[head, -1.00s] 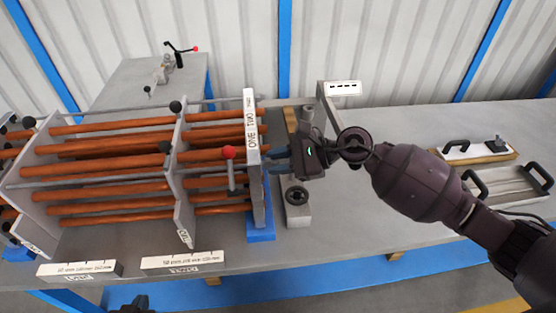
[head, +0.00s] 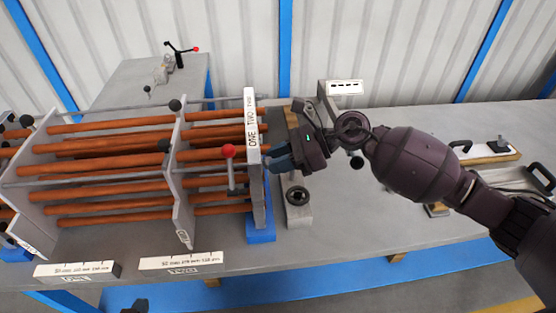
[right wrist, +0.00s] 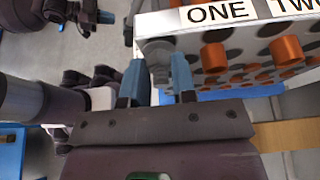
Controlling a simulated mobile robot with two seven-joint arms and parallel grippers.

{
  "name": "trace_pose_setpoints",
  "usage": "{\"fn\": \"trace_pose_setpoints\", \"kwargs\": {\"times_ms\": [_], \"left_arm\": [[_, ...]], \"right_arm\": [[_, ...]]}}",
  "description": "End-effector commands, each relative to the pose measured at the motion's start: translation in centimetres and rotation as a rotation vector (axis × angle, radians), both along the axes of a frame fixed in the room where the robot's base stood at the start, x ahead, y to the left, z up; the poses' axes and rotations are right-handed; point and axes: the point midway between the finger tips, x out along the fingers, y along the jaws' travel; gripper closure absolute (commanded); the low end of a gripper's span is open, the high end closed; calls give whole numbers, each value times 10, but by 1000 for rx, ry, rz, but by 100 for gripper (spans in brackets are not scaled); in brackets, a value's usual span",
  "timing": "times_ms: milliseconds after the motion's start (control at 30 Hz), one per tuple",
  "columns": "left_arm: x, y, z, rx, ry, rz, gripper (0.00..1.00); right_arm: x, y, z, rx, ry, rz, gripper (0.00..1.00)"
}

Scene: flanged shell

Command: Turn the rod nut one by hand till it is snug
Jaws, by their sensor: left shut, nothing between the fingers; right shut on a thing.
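The flanged shell's upright end plate (head: 251,130) carries the labels ONE and TWO, with copper tubes behind it. My right gripper (head: 273,160) is at the right face of this plate, below the labels. In the right wrist view its two blue fingertips (right wrist: 159,72) are shut on a grey nut (right wrist: 158,68) beside the plate corner under the word ONE. I take it for rod nut one; in the head view the gripper hides it. The thread and seating of the nut cannot be made out. My left gripper (head: 140,304) is shut and empty at the bottom edge, mostly cut off.
A black ring (head: 298,195) sits on a grey block to the right of the plate's foot. Labelled white blocks (head: 181,262) lie at the table's front edge. Handled trays (head: 518,182) are at the right.

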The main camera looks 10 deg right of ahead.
Motion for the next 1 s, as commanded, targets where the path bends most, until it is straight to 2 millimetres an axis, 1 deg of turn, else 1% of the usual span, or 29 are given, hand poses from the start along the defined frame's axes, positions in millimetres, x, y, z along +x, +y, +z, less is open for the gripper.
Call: {"fn": "trace_pose_setpoints", "kwargs": {"times_ms": [100, 300, 833, 867, 1000], "left_arm": [[0, 0, -3, 0, 1, 0, 100], [0, 0, -6, 0, 2, -1, 100], [-6, 1, -9, 0, 12, 2, 100], [-6, 1, -9, 0, 13, 2, 100], [-6, 1, -9, 0, 12, 2, 100]], "right_arm": [[1, -1, -1, -1, 63, -1, 98], [2, -1, 0, -2, 133, -1, 98], [2, -1, 0, -1, 159, -2, 98], [2, -1, 0, -1, 159, -2, 72], [2, -1, 0, -1, 159, -2, 50]]}}
